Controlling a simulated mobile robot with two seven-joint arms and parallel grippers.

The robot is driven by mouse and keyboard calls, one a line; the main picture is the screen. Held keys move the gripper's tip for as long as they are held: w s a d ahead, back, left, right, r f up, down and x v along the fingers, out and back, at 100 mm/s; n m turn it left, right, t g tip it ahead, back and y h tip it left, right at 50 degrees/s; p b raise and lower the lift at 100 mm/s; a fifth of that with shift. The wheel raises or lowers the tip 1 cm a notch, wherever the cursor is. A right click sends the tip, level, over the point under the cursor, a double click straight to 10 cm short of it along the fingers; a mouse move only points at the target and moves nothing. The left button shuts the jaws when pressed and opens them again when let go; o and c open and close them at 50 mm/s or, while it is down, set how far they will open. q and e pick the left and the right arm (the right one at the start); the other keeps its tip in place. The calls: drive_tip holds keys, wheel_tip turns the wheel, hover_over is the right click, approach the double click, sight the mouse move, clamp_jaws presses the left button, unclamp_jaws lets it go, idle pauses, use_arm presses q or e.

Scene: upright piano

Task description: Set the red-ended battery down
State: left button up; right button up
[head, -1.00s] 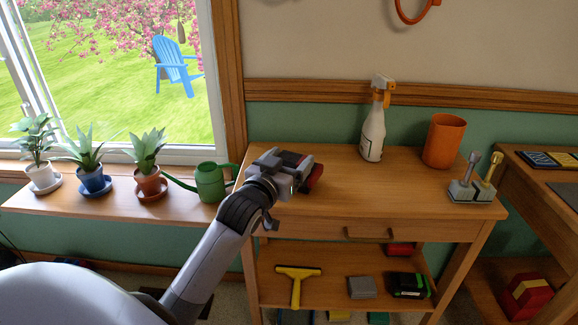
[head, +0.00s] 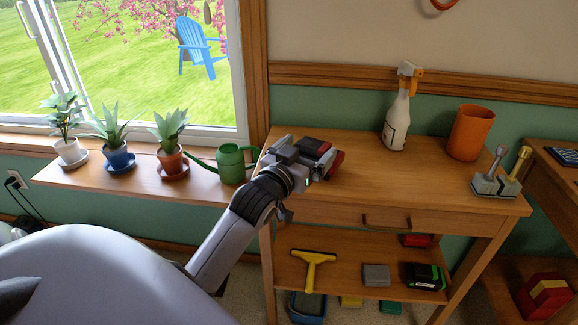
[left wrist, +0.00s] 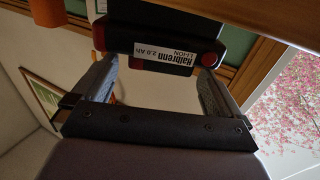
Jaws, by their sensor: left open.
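The red-ended battery is a black block with red ends and a white label, large in the left wrist view (left wrist: 165,52). In the head view its red end (head: 336,163) shows just beyond my left gripper (head: 312,158), at the left part of the wooden table's top (head: 430,185). In the left wrist view my left gripper (left wrist: 157,72) is open, with one finger towards each end of the battery. The battery's underside contact with the table is hidden in the head view. My right gripper is not in view.
A green watering can (head: 231,166) stands on the sill close left of my gripper. A spray bottle (head: 397,118), an orange pot (head: 471,133) and a two-handled metal item (head: 495,184) stand on the table. The tabletop's middle is clear. The lower shelf (head: 345,282) holds several items.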

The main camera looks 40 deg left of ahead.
use_arm(q)
drive_tip(key=s+d, duration=0.1)
drive_tip(key=s, duration=0.7)
drive_tip(key=s+d+f+m+g+h, duration=0.1)
drive_tip(key=s+d+f+g+h, duration=0.15)
drive_tip(key=s+d+f, duration=0.4)
drive_tip(key=s+d+f+m+g+h, duration=0.1)
drive_tip(key=s+d+f+m+g, duration=0.2)
drive_tip(key=f, duration=0.7)
drive_tip(key=s+d+f+g+h, duration=0.2)
drive_tip(key=s+d+f, duration=0.35)
drive_tip(key=f, duration=0.25)
wheel_tip(320, 180, up, 15)
drive_tip(key=a+p, duration=0.1)
drive_tip(key=p, duration=1.7)
drive_tip(key=shift+s+a+f+p, duration=0.15)
drive_tip(key=shift+s+a+p, duration=0.2)
drive_tip(key=shift+s, duration=0.1)
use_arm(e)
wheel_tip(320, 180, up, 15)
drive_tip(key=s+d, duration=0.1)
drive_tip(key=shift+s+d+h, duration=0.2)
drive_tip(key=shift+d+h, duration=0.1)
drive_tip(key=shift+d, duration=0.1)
use_arm(q)
drive_tip(key=shift+y, duration=0.25)
